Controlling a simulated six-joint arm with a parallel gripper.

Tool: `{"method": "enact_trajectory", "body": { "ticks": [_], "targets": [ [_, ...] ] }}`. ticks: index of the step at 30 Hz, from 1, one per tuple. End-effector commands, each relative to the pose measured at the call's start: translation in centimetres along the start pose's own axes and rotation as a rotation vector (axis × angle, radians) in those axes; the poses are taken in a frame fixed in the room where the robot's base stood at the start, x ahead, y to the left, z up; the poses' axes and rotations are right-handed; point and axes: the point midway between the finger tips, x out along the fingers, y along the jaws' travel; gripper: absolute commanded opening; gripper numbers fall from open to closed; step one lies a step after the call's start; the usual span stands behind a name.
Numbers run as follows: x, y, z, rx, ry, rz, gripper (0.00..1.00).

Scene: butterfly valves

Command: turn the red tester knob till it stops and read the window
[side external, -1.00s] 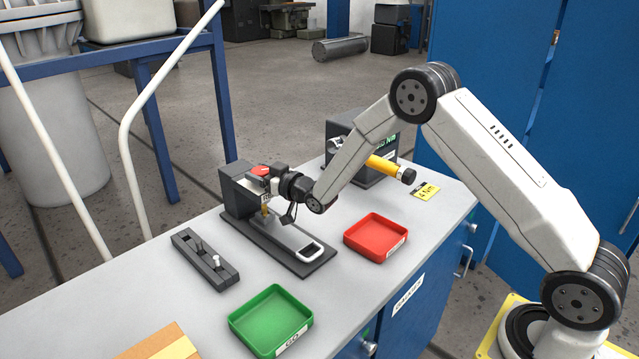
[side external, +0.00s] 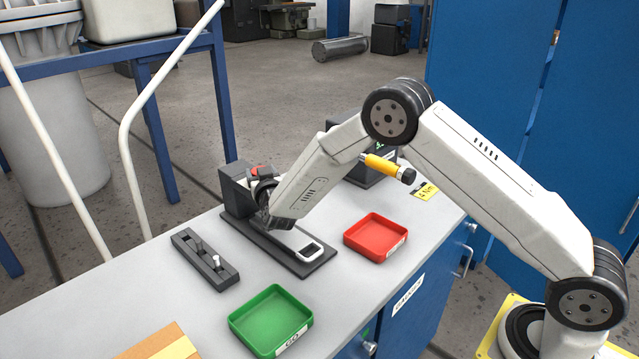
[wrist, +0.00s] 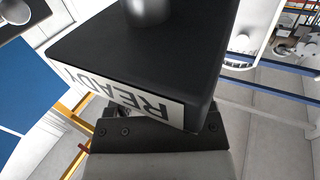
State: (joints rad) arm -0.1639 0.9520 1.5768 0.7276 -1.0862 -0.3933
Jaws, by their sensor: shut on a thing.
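The red tester knob (side external: 259,171) shows as a small red patch at the top of the dark tester (side external: 236,190). My gripper (side external: 263,184) is at the knob and shut on it; my wrist hides most of the fingers and the front of the tester. In the wrist view a large black block (wrist: 130,50) carries a white window (wrist: 130,100) reading READY, upside down and partly cut off. A grey metal cylinder (wrist: 148,10) stands at its top edge. The knob itself cannot be made out there.
A yellow-handled tool (side external: 382,164) lies behind my forearm.

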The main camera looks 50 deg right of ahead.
Motion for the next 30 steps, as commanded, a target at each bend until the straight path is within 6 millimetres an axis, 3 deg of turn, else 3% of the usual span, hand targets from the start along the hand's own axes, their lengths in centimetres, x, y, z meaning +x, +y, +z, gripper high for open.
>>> {"method": "enact_trajectory", "body": {
  "ticks": [18,30],
  "targets": [
    [0.01,-0.16,0.00,0.000,0.001,0.358,0.10],
    [0.03,-0.14,-0.06,-0.001,0.002,0.434,0.10]
  ]
}}
